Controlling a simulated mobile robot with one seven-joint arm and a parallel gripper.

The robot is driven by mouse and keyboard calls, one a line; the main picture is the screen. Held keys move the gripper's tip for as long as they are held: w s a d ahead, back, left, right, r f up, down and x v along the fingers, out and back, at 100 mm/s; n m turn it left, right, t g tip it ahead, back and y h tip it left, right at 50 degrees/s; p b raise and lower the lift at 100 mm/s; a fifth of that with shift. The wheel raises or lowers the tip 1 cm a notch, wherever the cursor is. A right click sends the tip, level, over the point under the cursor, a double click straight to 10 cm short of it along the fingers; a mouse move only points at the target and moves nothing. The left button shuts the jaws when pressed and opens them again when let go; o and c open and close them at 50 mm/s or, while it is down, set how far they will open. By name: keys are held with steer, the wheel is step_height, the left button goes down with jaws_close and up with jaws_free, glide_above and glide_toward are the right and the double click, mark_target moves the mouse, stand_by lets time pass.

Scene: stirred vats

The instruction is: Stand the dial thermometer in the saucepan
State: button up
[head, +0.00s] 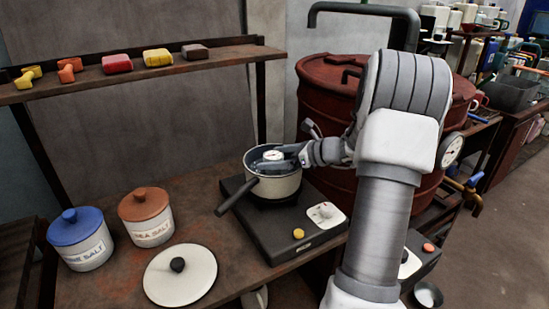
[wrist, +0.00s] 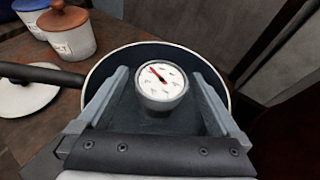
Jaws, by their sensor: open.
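The saucepan (head: 276,187) is cream outside and dark inside, with a black handle, and stands on the hot plate. It also shows in the wrist view (wrist: 100,66). The dial thermometer (head: 273,156) has a round white face and grey rim; in the wrist view its dial (wrist: 162,82) faces up with a red needle. It is within the pan's outline, with its lower part hidden. My gripper (wrist: 160,75) is open, with one finger on each side of the dial and gaps between. In the head view my gripper (head: 290,157) is over the pan's rim.
A hot plate (head: 262,222) with a knob and yellow button carries the pan. A white lid (head: 180,275), a blue-lidded jar (head: 82,240) and a brown-lidded jar (head: 147,217) stand left. A red drum (head: 325,100) is behind. A shelf (head: 130,72) hangs above the table.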

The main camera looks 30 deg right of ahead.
steer(key=shift+r, duration=0.1)
steer(key=p+v, duration=0.3)
steer(key=v, duration=0.9)
steer(key=shift+a, duration=0.1)
